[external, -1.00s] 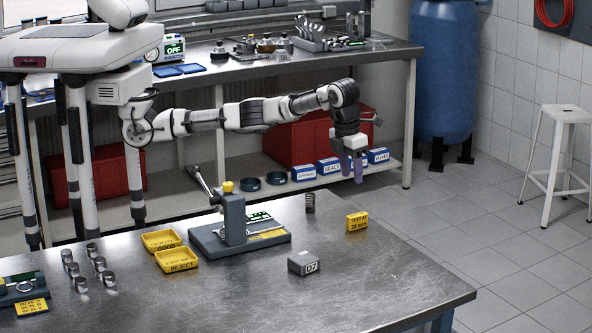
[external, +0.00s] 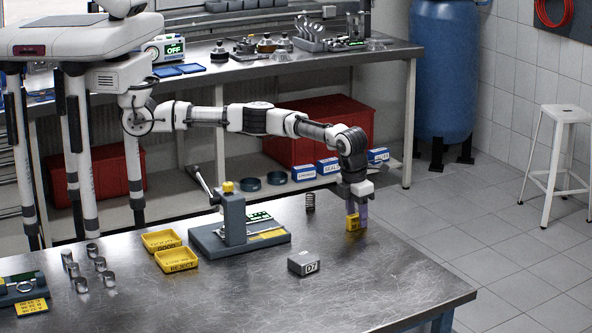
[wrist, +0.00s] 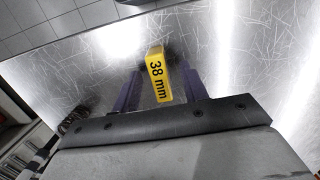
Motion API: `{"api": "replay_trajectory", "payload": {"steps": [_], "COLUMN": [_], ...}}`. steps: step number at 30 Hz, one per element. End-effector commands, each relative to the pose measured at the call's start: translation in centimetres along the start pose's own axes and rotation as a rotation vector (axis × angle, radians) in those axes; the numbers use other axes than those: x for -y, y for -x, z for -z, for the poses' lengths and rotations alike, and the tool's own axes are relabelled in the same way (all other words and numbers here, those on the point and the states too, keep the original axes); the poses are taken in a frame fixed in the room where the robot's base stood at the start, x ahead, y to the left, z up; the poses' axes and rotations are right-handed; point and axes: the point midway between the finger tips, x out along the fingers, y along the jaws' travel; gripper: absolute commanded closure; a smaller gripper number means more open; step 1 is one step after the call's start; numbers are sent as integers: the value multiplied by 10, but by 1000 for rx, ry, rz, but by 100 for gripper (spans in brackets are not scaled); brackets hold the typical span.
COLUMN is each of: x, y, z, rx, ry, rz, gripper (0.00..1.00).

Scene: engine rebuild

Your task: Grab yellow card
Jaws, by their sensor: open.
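The yellow card (external: 352,222) is a small upright yellow block with dark print, standing on the metal table near its back right edge. In the wrist view the yellow card (wrist: 158,75) shows "38 mm" on its face. My gripper (external: 357,219) is lowered over it, with its purple fingers on either side. In the wrist view my gripper (wrist: 160,92) is open, with one finger left and one right of the card. A gap shows on the right side; contact on the left is hard to tell.
A dark coil spring (external: 310,202) stands left of the card. A grey D7 block (external: 304,263) sits nearer the front. A grey test stand (external: 235,225) and yellow trays (external: 178,260) are further left. The table's right part is clear.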

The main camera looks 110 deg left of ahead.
Motion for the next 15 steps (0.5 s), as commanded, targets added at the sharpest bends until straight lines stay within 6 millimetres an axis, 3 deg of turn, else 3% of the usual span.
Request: {"api": "replay_trajectory", "payload": {"steps": [10, 15], "x": [0, 0], "y": [-9, -9], "z": [0, 0], "rx": [0, 0], "ry": [0, 0], "rz": [1, 1], "gripper": [58, 80]}}
